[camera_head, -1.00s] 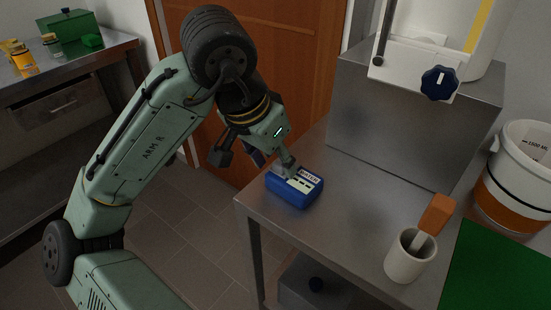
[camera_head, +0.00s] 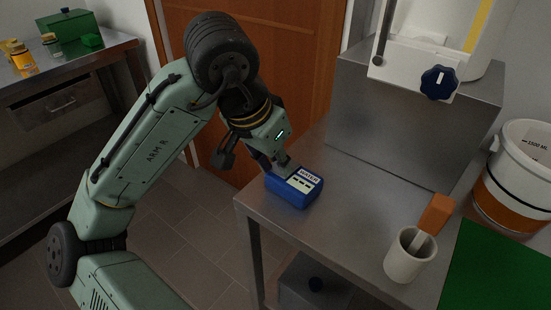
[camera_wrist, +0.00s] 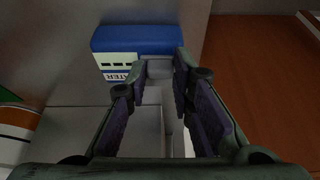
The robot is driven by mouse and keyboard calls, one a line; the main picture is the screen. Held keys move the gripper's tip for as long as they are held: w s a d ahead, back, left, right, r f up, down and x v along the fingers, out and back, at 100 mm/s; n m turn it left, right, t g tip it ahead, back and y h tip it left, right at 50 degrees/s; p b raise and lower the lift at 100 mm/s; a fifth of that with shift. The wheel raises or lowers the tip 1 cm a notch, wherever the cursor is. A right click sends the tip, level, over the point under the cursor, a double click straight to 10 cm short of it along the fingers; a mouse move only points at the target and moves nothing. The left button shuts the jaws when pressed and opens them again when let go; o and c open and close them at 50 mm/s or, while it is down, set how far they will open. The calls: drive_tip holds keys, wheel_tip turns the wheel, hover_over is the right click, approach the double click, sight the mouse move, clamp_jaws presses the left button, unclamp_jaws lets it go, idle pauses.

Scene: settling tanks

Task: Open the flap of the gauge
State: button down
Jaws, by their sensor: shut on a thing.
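The gauge (camera_head: 290,193) is a blue box with a pale label reading "WATER". It sits on the near left corner of the steel table. It also shows in the wrist view (camera_wrist: 135,40), beyond my fingers. A small grey piece, which looks like the gauge's flap (camera_wrist: 159,68), lies between my fingertips at the gauge's near edge. My gripper (camera_head: 278,164) reaches the gauge from its back left in the head view. It is shut on this grey piece, and it also shows in the wrist view (camera_wrist: 158,76). My fingers hide part of the flap, so its angle is unclear.
A pale cup (camera_head: 404,262) with an orange-handled tool stands on the steel table (camera_head: 340,235), right of the gauge. A steel block (camera_head: 400,125) rises behind. A white and orange bucket (camera_head: 515,185) and a green mat (camera_head: 500,270) are at the right. The table between gauge and cup is clear.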

drive_tip(key=shift+r+p, duration=0.2)
drive_tip(key=shift+p, duration=0.15)
drive_tip(key=p, duration=0.1)
drive_tip(key=r+g+y+p, duration=0.1)
drive_tip(key=p, duration=0.1)
drive_tip(key=shift+w+d+r, duration=0.1)
drive_tip(key=shift+w+d, duration=0.05)
drive_tip(key=shift+w, duration=0.05)
drive_tip(key=g+p, duration=0.1)
drive_tip(key=p, duration=0.1)
drive_tip(key=w+r+g+y+p, duration=0.1)
drive_tip(key=p, duration=0.2)
drive_tip(key=shift+d, duration=0.35)
drive_tip(key=shift+w+d+f+g+y+p, duration=0.1)
drive_tip(key=shift+w+d+g+y+p, duration=0.15)
drive_tip(key=shift+g+y, duration=0.25)
drive_tip(key=shift+w+d+g+y+p, duration=0.15)
drive_tip(key=shift+w+g+y+p, duration=0.1)
drive_tip(key=shift+g+y, duration=0.25)
drive_tip(key=shift+w+d+g+y, duration=0.4)
drive_tip(key=shift+g+y, duration=0.25)
drive_tip(key=shift+g, duration=0.1)
drive_tip(key=shift+w+d+g+y, duration=0.3)
drive_tip(key=shift+w+g+y, duration=0.1)
drive_tip(key=shift+g+y, duration=0.3)
drive_tip(key=c, duration=1.4)
unclamp_jaws()
